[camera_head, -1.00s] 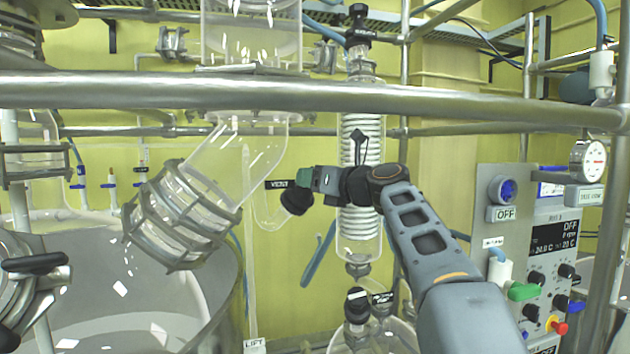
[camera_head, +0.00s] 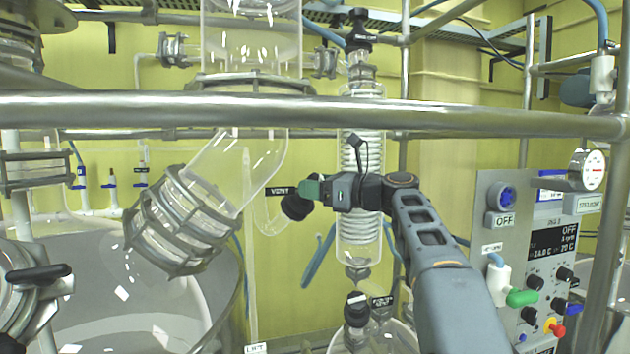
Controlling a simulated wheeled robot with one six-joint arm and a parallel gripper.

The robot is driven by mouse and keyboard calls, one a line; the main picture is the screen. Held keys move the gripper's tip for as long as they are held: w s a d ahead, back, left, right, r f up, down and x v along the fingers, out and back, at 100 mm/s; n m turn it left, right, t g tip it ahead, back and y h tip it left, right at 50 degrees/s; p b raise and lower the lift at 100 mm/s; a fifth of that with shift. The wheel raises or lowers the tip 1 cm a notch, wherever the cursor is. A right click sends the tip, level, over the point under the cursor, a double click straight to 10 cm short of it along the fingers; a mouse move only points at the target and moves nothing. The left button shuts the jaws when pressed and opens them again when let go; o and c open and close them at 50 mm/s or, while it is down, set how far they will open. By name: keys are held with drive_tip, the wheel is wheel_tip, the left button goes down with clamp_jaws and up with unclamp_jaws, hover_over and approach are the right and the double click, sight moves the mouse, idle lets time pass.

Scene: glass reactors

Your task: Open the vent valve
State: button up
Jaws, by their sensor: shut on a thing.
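The vent valve has a black round knob (camera_head: 296,207) on a thin glass side tube, with a small black label reading VENT (camera_head: 279,191) beside it. My gripper (camera_head: 312,191) reaches in from the right, in front of the coiled glass condenser (camera_head: 360,235). Its greenish fingertips are at the right side of the black knob and are shut on it. The far finger and the exact contact are partly hidden by the near one.
A horizontal steel rail (camera_head: 430,113) crosses above my arm. A slanted glass elbow with a metal clamp (camera_head: 180,225) stands to the left. A control panel (camera_head: 520,260) with knobs and a green handle stands at the right, near a round gauge (camera_head: 587,170).

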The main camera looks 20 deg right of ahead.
drive_tip(key=n+g+y, duration=0.1)
drive_tip(key=n+g, duration=0.2)
drive_tip(key=n+g+y, duration=0.1)
drive_tip(key=n+g, duration=0.1)
drive_tip(key=n, duration=0.2)
drive_tip(key=shift+n+g+p, duration=0.3)
drive_tip(key=shift+g, duration=0.1)
drive_tip(key=shift+n, duration=0.3)
drive_tip(key=o, duration=0.9)
drive_tip(key=shift+v, duration=3.8)
